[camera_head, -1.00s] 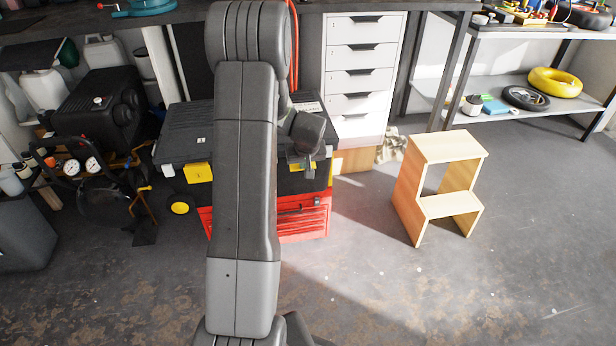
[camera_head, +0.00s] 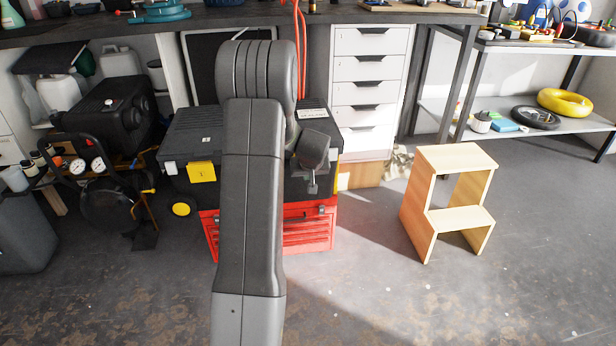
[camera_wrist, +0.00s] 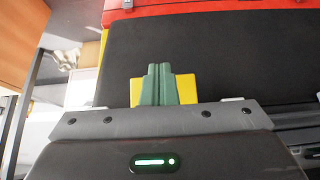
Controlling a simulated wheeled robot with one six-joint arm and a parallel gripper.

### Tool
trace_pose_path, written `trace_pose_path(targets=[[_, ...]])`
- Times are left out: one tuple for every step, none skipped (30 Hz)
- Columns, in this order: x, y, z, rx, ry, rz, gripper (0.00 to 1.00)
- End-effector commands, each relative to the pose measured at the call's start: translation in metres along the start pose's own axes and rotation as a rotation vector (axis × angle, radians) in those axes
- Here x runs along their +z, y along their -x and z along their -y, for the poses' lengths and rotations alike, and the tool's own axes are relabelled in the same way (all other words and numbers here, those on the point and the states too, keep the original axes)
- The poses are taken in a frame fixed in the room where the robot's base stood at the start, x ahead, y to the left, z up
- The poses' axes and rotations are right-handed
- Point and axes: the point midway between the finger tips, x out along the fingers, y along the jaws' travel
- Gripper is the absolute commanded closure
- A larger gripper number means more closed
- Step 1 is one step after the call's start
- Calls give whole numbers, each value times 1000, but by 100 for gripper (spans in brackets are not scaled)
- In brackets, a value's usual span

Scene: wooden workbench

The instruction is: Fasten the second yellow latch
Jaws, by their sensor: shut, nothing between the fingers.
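A black toolbox (camera_head: 195,140) stands on a red tool chest (camera_head: 318,232). Its left yellow latch (camera_head: 201,172) shows on the front face in the head view. The other front latch is hidden there behind my arm and gripper (camera_head: 311,184). In the wrist view, my gripper (camera_wrist: 158,86) has its green fingers shut together and empty. They are in front of a yellow latch (camera_wrist: 184,88), which shows on both sides of them against the black box. I cannot tell whether they touch it, or whether the latch is fastened.
A wooden step stool (camera_head: 457,160) stands to the right. White drawers (camera_head: 372,75) stand behind the toolbox. A compressor (camera_head: 105,120) and gauges are at the left. The workbench edge runs above the toolbox.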

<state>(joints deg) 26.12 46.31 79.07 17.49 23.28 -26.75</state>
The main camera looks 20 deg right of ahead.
Motion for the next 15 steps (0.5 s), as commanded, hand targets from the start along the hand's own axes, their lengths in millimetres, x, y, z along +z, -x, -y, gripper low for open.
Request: trace_pose_path(targets=[[0, 0, 0, 0, 0, 0, 100], [0, 1, 0, 0, 0, 0, 100], [0, 1, 0, 0, 0, 0, 100], [-1, 2, 0, 0, 0, 0, 100], [-1, 2, 0, 0, 0, 0, 100], [-2, 4, 0, 0, 0, 0, 100], [-3, 5, 0, 0, 0, 0, 100], [-4, 6, 0, 0, 0, 0, 100], [-5, 8, 0, 0, 0, 0, 100], [-6, 9, 0, 0, 0, 0, 100], [-6, 10, 0, 0, 0, 0, 100], [-7, 12, 0, 0, 0, 0, 100], [-8, 13, 0, 0, 1, 0, 100], [-8, 13, 0, 0, 1, 0, 100], [-9, 14, 0, 0, 1, 0, 100]])
